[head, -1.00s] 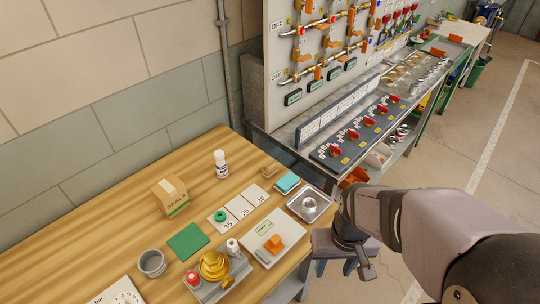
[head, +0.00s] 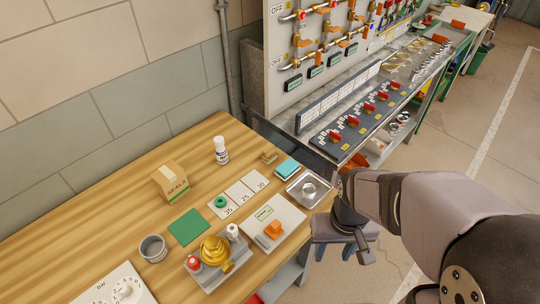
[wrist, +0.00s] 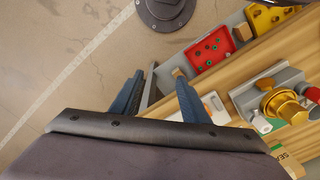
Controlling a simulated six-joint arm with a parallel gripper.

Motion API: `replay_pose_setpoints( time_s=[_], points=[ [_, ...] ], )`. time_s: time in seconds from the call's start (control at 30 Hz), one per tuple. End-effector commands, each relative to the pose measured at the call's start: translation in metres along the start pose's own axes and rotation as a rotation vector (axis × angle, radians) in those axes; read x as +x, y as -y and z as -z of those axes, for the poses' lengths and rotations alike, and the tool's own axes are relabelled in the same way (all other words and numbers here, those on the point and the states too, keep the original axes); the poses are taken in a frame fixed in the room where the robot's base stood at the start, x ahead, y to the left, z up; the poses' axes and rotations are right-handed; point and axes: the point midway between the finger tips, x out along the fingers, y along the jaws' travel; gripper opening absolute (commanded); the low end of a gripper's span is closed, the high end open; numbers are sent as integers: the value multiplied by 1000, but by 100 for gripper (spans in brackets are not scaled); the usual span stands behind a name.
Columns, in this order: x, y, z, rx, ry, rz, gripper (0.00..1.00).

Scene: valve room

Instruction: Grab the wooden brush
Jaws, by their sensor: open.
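A small brown wooden piece (head: 269,157), which looks like the wooden brush, lies on the wooden table near its back edge, left of the teal pad. It is too small to make out bristles. I cannot pick it out in the wrist view.
The wooden table (head: 110,215) holds a cardboard box (head: 171,180), a white bottle (head: 221,150), a teal pad (head: 287,169), a metal dish (head: 308,188) and a brass valve (head: 214,250). A red tray (wrist: 209,49) sits below table level.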

Motion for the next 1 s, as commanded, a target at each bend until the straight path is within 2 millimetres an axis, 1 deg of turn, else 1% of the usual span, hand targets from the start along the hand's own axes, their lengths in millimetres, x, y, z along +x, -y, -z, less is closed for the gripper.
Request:
replay_pose_setpoints(
  time_s=[0.37,0.47,0.57,0.67,0.77,0.8,0.87,0.9,0.97,1.0],
  points=[
    [0,0,1,-6,1,-2,41],
    [3,0,6,-51,6,-14,41],
    [8,-1,21,-160,17,-48,41],
    [16,-2,46,-341,38,-108,41],
    [25,0,82,-581,69,-197,41],
    [29,2,99,-687,86,-240,41],
    [35,6,125,-848,113,-312,41],
    [39,10,143,-951,132,-362,41],
    [44,19,171,-1102,163,-441,41],
    [47,26,189,-1197,184,-497,41]
  ],
)
